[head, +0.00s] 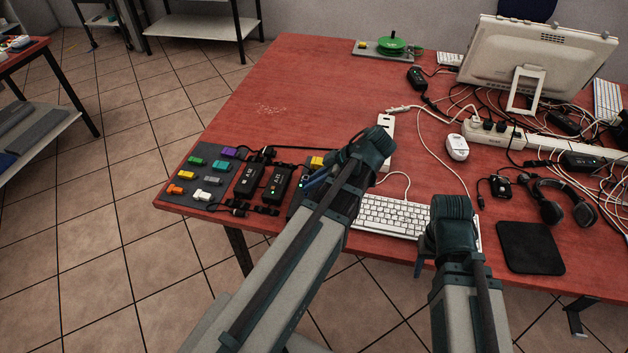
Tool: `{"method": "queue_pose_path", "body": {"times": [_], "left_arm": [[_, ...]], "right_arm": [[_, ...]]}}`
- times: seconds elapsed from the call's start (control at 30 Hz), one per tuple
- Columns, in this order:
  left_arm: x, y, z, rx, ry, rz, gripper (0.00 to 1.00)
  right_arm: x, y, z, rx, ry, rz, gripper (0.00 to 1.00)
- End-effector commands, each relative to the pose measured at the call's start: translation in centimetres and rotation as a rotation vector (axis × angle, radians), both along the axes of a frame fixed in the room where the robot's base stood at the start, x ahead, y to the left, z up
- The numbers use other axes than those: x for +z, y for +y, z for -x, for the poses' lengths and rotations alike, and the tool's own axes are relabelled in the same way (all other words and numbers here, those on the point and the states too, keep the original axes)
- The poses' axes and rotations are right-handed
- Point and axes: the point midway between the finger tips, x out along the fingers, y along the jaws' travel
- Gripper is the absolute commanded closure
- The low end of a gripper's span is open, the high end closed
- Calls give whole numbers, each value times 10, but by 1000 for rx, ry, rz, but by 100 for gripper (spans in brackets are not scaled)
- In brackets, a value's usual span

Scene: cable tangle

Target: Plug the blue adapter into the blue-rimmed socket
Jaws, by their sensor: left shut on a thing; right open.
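My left gripper (314,182) is above the table near its front edge, just right of two black boxes. It is shut on a small blue piece (318,174), which looks like the blue adapter; my own wrist hides much of it. My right gripper (424,264) is open by the table's front edge below the keyboard, largely hidden by its wrist. A dark grey board (180,200) at the table's left corner bears several coloured blocks, including a blue-green block (219,166). I cannot make out a blue rim on any socket.
Black boxes (250,180) with cables lie between the board and my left gripper. A white power strip (387,128), keyboard (392,216), mouse (457,147) and headphones (552,203) lie to the right. Cables tangle around a second strip (492,134). The table's back left (290,85) is clear.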

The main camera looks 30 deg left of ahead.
Motion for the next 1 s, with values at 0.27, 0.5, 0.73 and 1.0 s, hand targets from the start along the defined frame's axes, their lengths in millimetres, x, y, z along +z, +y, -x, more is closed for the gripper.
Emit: {"method": "queue_pose_path", "body": {"times": [0.27,0.5,0.73,1.0], "left_arm": [[-6,0,0,0,0,0,100],[-11,0,0,0,0,0,100],[-15,0,0,0,0,0,100],[-20,0,0,0,0,0,100]], "right_arm": [[-6,0,0,0,0,0,50],[-11,0,0,0,0,0,50],[-15,0,0,0,0,0,50],[-20,0,0,0,0,0,50]]}}
